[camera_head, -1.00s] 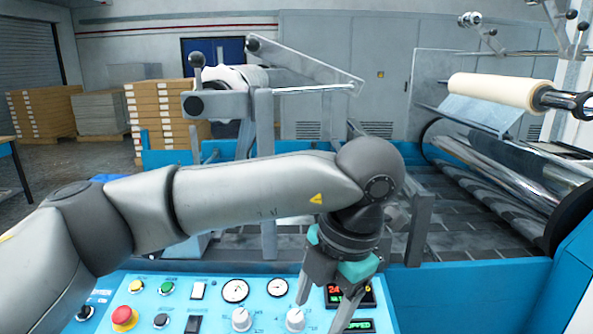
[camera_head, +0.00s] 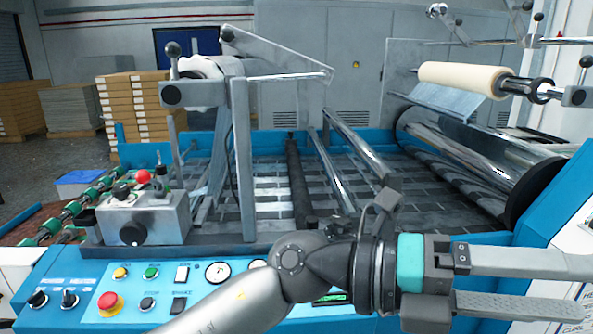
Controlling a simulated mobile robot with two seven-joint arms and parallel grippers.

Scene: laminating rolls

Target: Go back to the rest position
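My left arm comes in from the bottom edge and lies low across the front of the machine. My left gripper (camera_head: 575,287) is at the lower right, pointing right. Its two fingers are apart with nothing between them, so it is open and empty. The fingers are in front of the blue side frame and the white panel at the right edge. My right gripper is not in view.
The blue control panel (camera_head: 75,273) is at the lower left, partly covered by my arm. A red emergency button (camera_head: 109,303) sits on it. A grey box with a red knob (camera_head: 143,177) stands behind. A cream roll (camera_head: 460,76) is at the upper right, above chrome rollers (camera_head: 480,150).

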